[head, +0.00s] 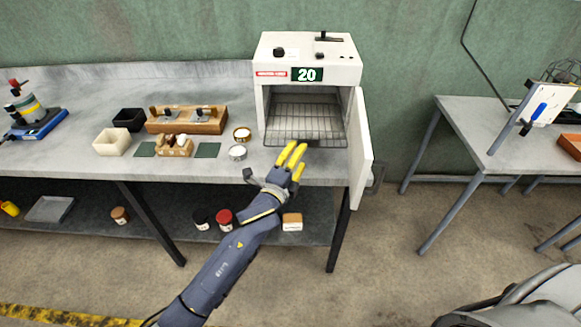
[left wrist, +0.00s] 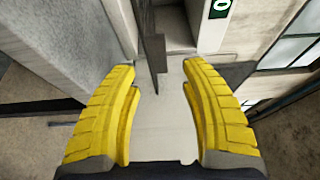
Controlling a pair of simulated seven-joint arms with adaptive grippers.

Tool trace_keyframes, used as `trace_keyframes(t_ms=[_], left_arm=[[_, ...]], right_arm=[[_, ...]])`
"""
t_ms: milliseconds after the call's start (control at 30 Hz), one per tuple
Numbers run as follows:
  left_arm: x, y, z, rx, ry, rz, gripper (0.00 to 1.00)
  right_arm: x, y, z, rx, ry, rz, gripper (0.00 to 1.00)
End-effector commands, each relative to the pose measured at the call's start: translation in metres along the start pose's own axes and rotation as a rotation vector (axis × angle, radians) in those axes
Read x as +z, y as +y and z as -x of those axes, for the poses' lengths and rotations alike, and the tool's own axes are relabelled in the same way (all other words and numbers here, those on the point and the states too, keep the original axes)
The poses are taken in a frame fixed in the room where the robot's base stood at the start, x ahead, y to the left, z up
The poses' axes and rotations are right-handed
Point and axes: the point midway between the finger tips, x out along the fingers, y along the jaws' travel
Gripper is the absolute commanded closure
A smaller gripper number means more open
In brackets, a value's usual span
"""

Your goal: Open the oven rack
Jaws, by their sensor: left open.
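The white oven (head: 264,105) stands on the grey bench with its door (head: 360,150) swung open to the right. The wire rack (head: 305,120) lies level inside, its front edge at the oven mouth. My left gripper (head: 293,160), dark with yellow fingers, is open just in front of the rack's front edge. In the left wrist view, the open fingers (left wrist: 160,78) stand on either side of a gap. A thin dark piece (left wrist: 155,55), seemingly the rack seen edge-on, reaches toward that gap; contact cannot be told. My right gripper is out of view.
A wooden block holder (head: 187,126), a white container (head: 112,142), a black container (head: 129,119) and small round tins (head: 238,153) stand on the bench left of the oven. The open door bounds the right side. Another table (head: 470,125) stands farther right.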

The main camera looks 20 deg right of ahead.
Motion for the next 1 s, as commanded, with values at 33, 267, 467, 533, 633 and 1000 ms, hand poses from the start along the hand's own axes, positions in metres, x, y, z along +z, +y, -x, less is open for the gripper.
trace_keyframes(t_ms=[33,267,467,533,633,1000], left_arm=[[0.0,0.001,0.01,0.0,0.0,0.001,0.55],[0.0,0.0,0.039,-0.002,0.001,0.001,0.55],[0.0,-0.001,0.052,-0.002,0.001,0.0,0.55],[0.0,-0.001,0.054,-0.002,0.001,0.0,0.55],[-0.001,-0.001,0.054,-0.002,0.001,0.001,0.55],[0.0,0.0,0.054,-0.001,0.0,0.003,0.55]], right_arm=[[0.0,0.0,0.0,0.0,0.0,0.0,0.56],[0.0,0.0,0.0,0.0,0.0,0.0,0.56],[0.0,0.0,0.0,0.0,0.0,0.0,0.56],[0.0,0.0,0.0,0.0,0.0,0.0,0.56],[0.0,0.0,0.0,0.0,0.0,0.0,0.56],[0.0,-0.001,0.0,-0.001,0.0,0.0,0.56]])
